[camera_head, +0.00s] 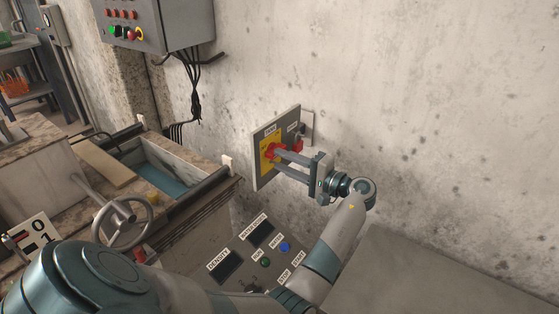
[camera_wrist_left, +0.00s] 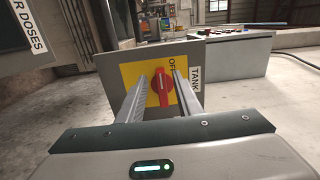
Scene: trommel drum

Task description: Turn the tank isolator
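The tank isolator is a red rotary knob (camera_head: 272,149) on a yellow plate, fixed to a grey panel (camera_head: 262,176) on the concrete wall. In the left wrist view the knob (camera_wrist_left: 163,89) stands between my two fingers, with its bar upright in the picture. "OFF" shows just above it and a "TANK" label (camera_wrist_left: 195,77) to its right. My left gripper (camera_head: 279,161) is open, with its fingers reaching to the panel. In the wrist view the fingertips (camera_wrist_left: 161,76) lie either side of the knob with small gaps. Contact with the plate cannot be told. My right gripper is not in view.
A second red control (camera_head: 297,145) sits right of the isolator on the panel. A console (camera_head: 240,262) with density display and buttons is below. A handwheel (camera_head: 122,222) and water tank (camera_head: 165,182) are left. A control box (camera_head: 160,25) hangs above with cables.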

